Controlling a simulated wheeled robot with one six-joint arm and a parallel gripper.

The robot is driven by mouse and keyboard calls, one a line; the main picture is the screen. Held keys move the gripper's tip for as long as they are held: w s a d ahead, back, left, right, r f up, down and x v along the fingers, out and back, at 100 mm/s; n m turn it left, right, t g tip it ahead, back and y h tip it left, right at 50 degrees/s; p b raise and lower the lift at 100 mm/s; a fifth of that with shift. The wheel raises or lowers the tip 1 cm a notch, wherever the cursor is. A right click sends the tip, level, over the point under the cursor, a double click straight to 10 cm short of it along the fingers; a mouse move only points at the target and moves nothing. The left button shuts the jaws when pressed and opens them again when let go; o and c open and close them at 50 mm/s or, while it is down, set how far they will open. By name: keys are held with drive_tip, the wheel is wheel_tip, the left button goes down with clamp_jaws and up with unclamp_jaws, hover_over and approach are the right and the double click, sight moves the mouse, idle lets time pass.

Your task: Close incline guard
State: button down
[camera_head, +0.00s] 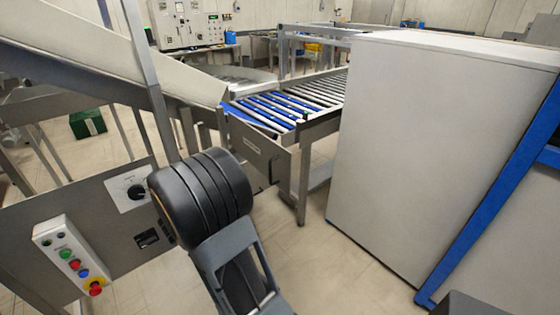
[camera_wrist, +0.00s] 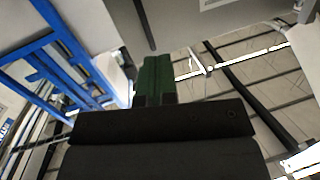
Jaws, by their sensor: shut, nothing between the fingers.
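The incline conveyor (camera_head: 95,65) slopes down from the upper left to the roller line. A grey metal panel with a small label (camera_head: 258,152) stands at its lower end, beside the blue rollers (camera_head: 272,107). I cannot tell for certain whether this panel is the incline guard, or how far it is open. My arm rises in front of the control panel, and its black joint hides part of the space below the incline. My gripper (camera_wrist: 165,75) shows in the wrist view with its green fingers together and empty. Its fingers are not visible in the head view.
A control panel (camera_head: 115,225) with a dial and a button box (camera_head: 72,258) is at left. A large pale cabinet (camera_head: 425,150) with a blue frame (camera_head: 500,205) fills the right. A green crate (camera_head: 88,123) lies beneath the incline. Open floor (camera_head: 320,265) lies between.

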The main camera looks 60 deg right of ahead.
sight(286, 171)
drive_tip(key=s+d+g+p, duration=0.1)
drive_tip(key=s+d, duration=0.1)
drive_tip(key=d, duration=0.2)
drive_tip(key=s+d+r+m+g+p, duration=0.1)
drive_tip(key=s+d, duration=0.2)
drive_tip(key=s+d+g+p, duration=0.1)
drive_tip(key=s+d+g, duration=0.1)
drive_tip(key=d, duration=0.2)
drive_tip(key=shift+s+d+r+m, duration=0.25)
drive_tip(key=shift+s+d+m, duration=0.05)
drive_tip(key=shift+s, duration=0.1)
drive_tip(key=shift+s+d+p, duration=0.25)
drive_tip(key=shift+d+p, duration=0.15)
drive_tip(key=shift+d, duration=0.3)
drive_tip(key=shift+d, duration=0.1)
